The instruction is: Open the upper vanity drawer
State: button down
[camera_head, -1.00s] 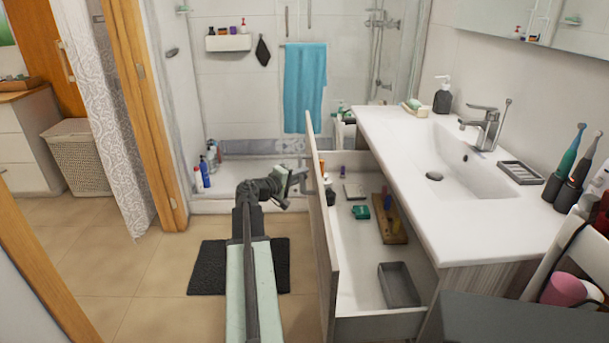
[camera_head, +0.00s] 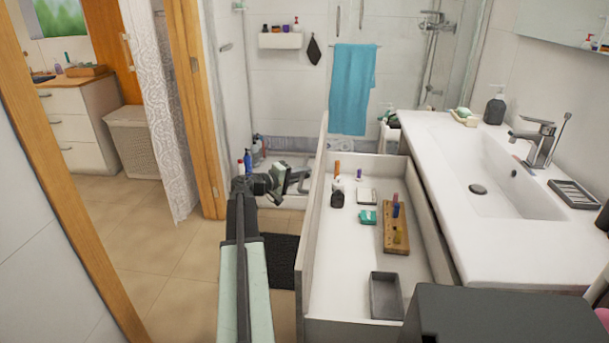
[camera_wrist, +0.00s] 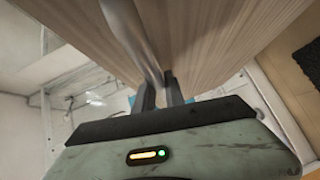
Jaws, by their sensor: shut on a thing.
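The upper vanity drawer (camera_head: 338,262) is pulled far out from under the white sink top (camera_head: 440,185), and its inside shows in the head view. My gripper (camera_head: 300,180) is at the far part of the drawer's front panel, on the outer side. In the wrist view my gripper (camera_wrist: 160,92) has its two fingers close together at a metal bar handle (camera_wrist: 132,38) on the wood-grained drawer front (camera_wrist: 220,40). The fingers are shut on the handle. The exact contact at the fingertips is partly hidden.
A dark mat (camera_head: 281,260) lies on the floor beside the drawer. Tiled floor (camera_head: 150,270) is clear to the left.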

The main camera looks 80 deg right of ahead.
jog(key=shift+s, duration=0.2)
jog(key=c, duration=1.4)
grip_release()
jog(key=shift+a, duration=0.1)
jog(key=p+v, duration=0.1)
jog(key=v, duration=0.6)
jog(key=shift+w+a, duration=0.2)
jog(key=shift+a, duration=0.05)
